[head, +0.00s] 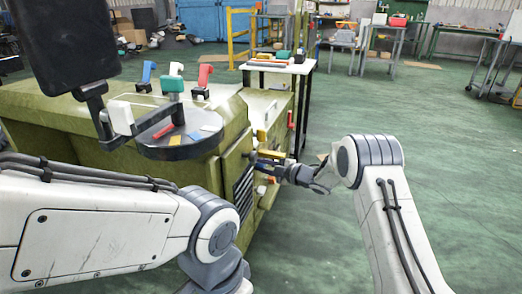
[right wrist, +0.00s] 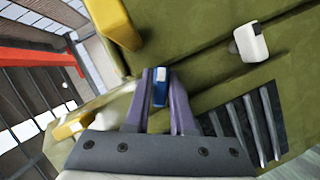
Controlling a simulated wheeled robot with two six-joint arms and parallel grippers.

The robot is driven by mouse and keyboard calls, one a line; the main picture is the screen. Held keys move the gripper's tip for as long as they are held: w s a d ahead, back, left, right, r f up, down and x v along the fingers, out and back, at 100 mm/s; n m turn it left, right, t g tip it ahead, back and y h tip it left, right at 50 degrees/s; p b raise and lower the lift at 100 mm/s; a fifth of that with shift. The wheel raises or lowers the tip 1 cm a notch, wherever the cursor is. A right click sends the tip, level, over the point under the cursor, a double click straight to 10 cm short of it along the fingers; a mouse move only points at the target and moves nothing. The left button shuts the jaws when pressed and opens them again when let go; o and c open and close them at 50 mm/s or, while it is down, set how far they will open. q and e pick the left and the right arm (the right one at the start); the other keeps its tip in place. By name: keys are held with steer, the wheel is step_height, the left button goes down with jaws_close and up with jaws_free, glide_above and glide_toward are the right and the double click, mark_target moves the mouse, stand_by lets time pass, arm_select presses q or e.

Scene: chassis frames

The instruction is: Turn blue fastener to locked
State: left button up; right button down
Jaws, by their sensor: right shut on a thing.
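The blue fastener (right wrist: 159,88) shows in the right wrist view, on the side of the olive-green chassis (right wrist: 200,65). My right gripper (right wrist: 161,78) is shut on it, with one purple-grey finger on each side. In the head view my right gripper (head: 264,164) reaches the chassis side from the right, just below a yellow fastener (head: 271,154). The blue fastener cannot be made out there. Its exact turn angle is hard to tell. My left arm crosses the lower left of the head view, and its gripper is out of view.
A white fastener (right wrist: 251,43) and a yellow one (right wrist: 118,24) sit near my right gripper, with a dark louvred vent (right wrist: 243,125) below. Red, green and blue handles stand on the chassis top. A small white table (head: 279,66) stands behind. The green floor at right is clear.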

steer(key=m+g+p, duration=0.1)
steer(key=p, duration=0.1)
steer(key=m+p, duration=0.1)
steer(key=p, duration=0.2)
steer(key=m+g+p, duration=0.1)
steer(key=m+p, duration=0.1)
steer(key=p, duration=0.1)
steer(key=shift+d+r+g, duration=0.1)
steer(key=shift+r+g, duration=0.15)
steer(key=shift+g, duration=0.05)
steer(key=shift+m+p, duration=0.3)
steer(key=shift+p, duration=0.05)
steer(key=shift+f+m+g+p, duration=0.25)
steer(key=shift+m+g+p, duration=0.1)
steer(key=shift+m+g, duration=0.5)
steer(key=shift+m+g+b, duration=0.35)
steer(key=shift+m+g, duration=0.3)
steer(key=shift+m, duration=0.4)
steer(key=shift+y, duration=0.3)
steer(key=c, duration=0.8)
jaws_free()
